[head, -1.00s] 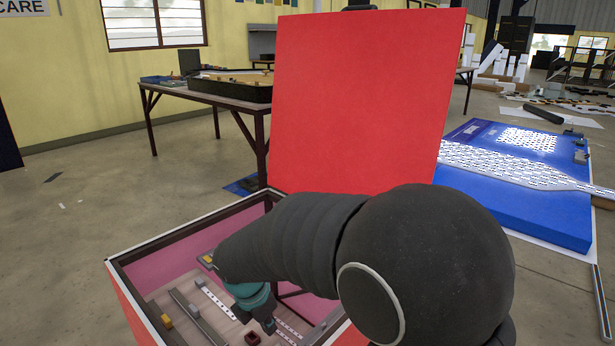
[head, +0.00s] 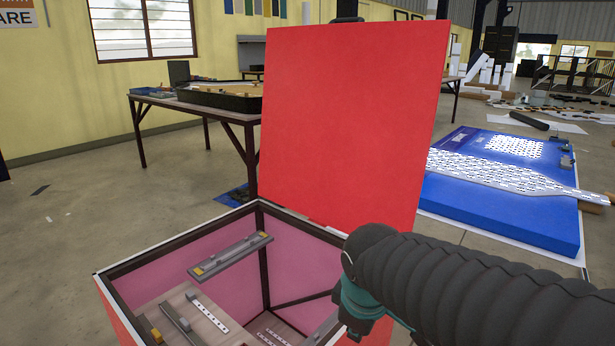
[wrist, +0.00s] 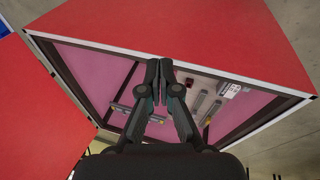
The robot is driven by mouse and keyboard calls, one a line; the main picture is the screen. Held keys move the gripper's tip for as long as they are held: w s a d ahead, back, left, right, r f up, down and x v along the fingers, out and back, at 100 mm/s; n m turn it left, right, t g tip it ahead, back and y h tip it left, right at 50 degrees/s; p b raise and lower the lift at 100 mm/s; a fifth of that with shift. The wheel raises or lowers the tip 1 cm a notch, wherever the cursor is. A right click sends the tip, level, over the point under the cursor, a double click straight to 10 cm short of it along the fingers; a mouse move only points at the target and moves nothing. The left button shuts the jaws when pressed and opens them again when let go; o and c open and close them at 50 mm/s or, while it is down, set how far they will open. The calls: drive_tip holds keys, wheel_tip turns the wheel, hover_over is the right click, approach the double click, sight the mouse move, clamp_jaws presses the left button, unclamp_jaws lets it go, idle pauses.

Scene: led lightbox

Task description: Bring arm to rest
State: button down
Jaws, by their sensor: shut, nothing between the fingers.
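My gripper (wrist: 159,70) shows in the wrist view with its two dark fingers together and nothing between them. In the head view, my dark arm (head: 475,285) reaches in from the right, over the right side of an open red box. The box has a white-edged rim (head: 175,237) and pink inner walls. The gripper's fingertips cannot be made out in the head view. The wrist view looks down on the box (wrist: 100,68) and its inside from above.
A red panel (head: 350,120) stands upright behind the box. Inside are a grey bar with yellow ends (head: 230,254) and several strips (head: 209,312). A table (head: 170,103) stands behind left, and a blue board (head: 500,200) lies on the right.

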drive_tip(key=s+d+r+m+t, duration=0.2)
drive_tip(key=s+d+m, duration=0.5)
drive_tip(key=s+m, duration=0.2)
drive_tip(key=shift+s+d+m, duration=0.2)
drive_tip(key=shift+s+m, duration=0.15)
drive_tip(key=shift+m, duration=0.75)
idle(0.5)
